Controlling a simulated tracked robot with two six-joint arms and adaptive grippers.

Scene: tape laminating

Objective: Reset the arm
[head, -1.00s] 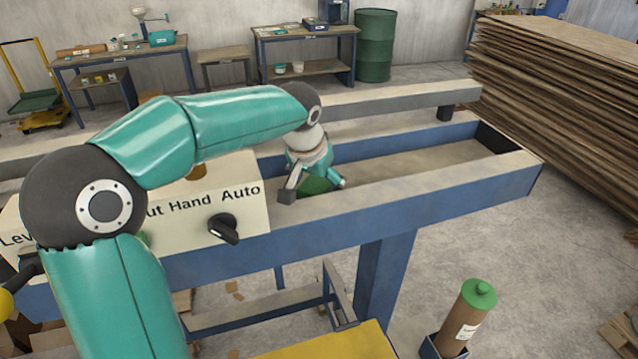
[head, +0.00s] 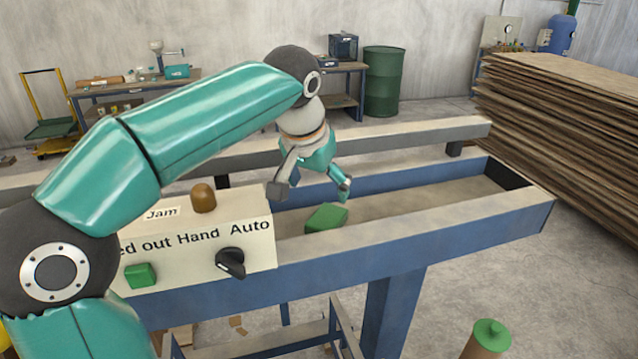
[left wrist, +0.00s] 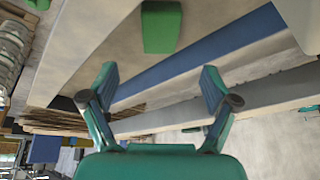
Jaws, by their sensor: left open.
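My left gripper (head: 310,192) is open and empty. My left arm reaches in from the left over the control box. My right gripper is not in view.
The control box (head: 190,250) carries a black knob (head: 231,262), a green button (head: 140,275) and an amber lamp (head: 203,197). A stack of brown sheets (head: 560,130) stands at the right. A green-capped cylinder (head: 488,340) stands at the bottom right. The frame's trough right of the gripper is clear.

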